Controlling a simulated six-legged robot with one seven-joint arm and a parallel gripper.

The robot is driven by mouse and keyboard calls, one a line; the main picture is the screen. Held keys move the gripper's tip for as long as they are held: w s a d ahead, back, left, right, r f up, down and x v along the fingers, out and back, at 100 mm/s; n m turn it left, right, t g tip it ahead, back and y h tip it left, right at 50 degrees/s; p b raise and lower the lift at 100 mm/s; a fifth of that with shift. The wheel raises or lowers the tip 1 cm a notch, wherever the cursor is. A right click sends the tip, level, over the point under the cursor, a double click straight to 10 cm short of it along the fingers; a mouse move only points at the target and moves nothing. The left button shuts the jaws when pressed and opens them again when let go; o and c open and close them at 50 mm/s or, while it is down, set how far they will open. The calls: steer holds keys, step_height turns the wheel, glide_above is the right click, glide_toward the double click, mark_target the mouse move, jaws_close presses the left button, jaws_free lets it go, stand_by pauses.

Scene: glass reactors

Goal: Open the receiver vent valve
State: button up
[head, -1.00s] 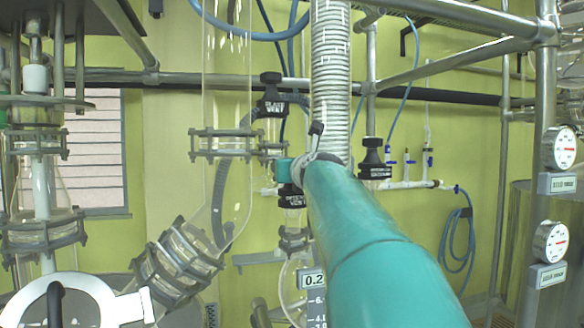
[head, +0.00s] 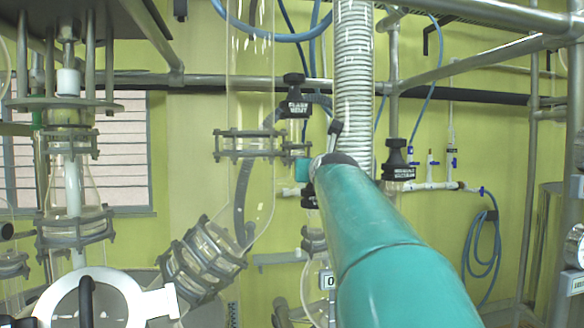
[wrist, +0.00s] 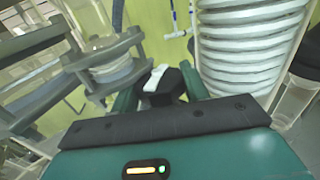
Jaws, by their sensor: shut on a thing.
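A black valve knob (wrist: 171,84) with a white mark on top sits between the teal fingers of my gripper (wrist: 158,95) in the wrist view. The fingers are closed on its sides. In the head view my gripper (head: 304,170) is at a small black labelled valve (head: 309,197), left of the ribbed white hose. My arm hides most of that valve, and its label is too small to read with certainty. A black valve (head: 296,97) with a vent label stands above, and another black valve (head: 397,158) stands to the right.
A glass column (head: 250,90) with a metal clamp flange (head: 247,145) is close on the left of my gripper. The ribbed white hose (head: 354,80) rises just beside it. Metal rails (head: 470,60) cross behind. A coiled blue hose (head: 482,245) hangs at right.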

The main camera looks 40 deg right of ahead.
steer(key=shift+w+a+n+t+y, duration=0.1)
steer(key=shift+w+n+t+y, duration=0.05)
steer(key=shift+n+t+y, duration=0.35)
steer(key=shift+y, duration=0.4)
steer(key=shift+f+n+t+y, duration=0.1)
steer(key=shift+n+t+y, duration=0.5)
steer(key=shift+n+y, duration=0.35)
steer(key=n+y, duration=0.2)
steer(key=y, duration=0.1)
steer(key=n+t+y, duration=0.1)
steer(key=n+y, duration=0.1)
steer(key=y, duration=0.1)
steer(key=o, duration=0.3)
steer(key=shift+s+a+r+n+y, duration=0.2)
steer(key=shift+n+y, duration=0.2)
steer(key=shift+y, duration=0.2)
steer(key=shift+s+a+r+n+y, duration=0.15)
steer(key=shift+n+y, duration=0.2)
steer(key=shift+y, duration=0.2)
steer(key=o, duration=0.5)
steer(key=shift+w+d, duration=0.2)
steer(key=shift+c, duration=0.2)
